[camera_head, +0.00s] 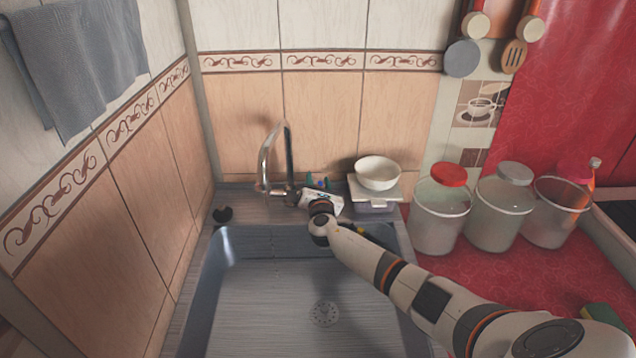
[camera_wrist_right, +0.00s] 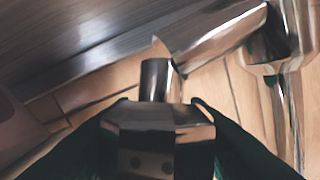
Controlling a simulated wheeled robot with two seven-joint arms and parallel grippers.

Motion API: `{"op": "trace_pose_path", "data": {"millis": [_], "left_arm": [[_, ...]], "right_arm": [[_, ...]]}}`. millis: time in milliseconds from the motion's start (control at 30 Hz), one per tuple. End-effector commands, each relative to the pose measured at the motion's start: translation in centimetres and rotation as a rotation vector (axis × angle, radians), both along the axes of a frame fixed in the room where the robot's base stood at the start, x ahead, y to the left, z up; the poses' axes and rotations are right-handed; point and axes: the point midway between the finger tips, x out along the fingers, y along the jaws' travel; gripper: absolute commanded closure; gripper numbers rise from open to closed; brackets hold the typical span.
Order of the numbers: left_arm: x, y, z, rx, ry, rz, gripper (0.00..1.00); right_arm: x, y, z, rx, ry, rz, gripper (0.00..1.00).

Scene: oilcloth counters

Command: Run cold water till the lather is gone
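The chrome faucet (camera_head: 265,160) stands behind the sink, its tall spout arching up and over. No water stream and no lather show in the visible part of the sink basin (camera_head: 215,290). My right gripper (camera_head: 301,196) is at the right side of the faucet's base, close to or touching it. In the right wrist view, a short shiny cylinder (camera_wrist_right: 156,78) stands just ahead of the dark gripper parts (camera_wrist_right: 157,112), with faucet chrome (camera_wrist_right: 215,32) beyond. Whether the fingers grip anything is unclear. My left gripper is out of view.
A white bowl (camera_head: 377,171) sits on a stack right of the faucet. A small dark object (camera_head: 222,214) lies at the sink's back left corner. Several jars (camera_head: 441,220) stand on the red counter (camera_head: 520,285). A grey towel (camera_head: 80,60) hangs upper left. My right arm crosses the sink's right edge.

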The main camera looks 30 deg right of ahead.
Motion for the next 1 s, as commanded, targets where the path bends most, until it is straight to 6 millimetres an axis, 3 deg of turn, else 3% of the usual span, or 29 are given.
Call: {"op": "trace_pose_path", "data": {"millis": [167, 333, 500, 800, 833, 933, 1000], "left_arm": [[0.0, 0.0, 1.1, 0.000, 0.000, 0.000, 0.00], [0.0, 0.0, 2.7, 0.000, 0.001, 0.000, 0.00], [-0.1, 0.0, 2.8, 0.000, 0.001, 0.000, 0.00], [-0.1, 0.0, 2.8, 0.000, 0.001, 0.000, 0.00], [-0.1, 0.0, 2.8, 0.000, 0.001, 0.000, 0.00], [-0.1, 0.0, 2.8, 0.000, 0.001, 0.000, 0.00], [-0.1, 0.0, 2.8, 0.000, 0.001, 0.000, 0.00]], "right_arm": [[0.0, 0.0, 0.4, 0.031, 0.010, -0.052, 0.82], [-0.1, -0.2, 0.3, 0.131, 0.051, -0.229, 0.82], [-0.3, -0.4, -0.2, 0.187, 0.080, -0.341, 0.82], [-0.4, -0.5, -0.3, 0.192, 0.082, -0.351, 0.81], [-0.4, -0.5, -0.3, 0.191, 0.082, -0.350, 0.54], [-0.4, -0.5, -0.3, 0.191, 0.082, -0.350, 0.38], [-0.4, -0.5, -0.3, 0.192, 0.082, -0.349, 0.37]]}}
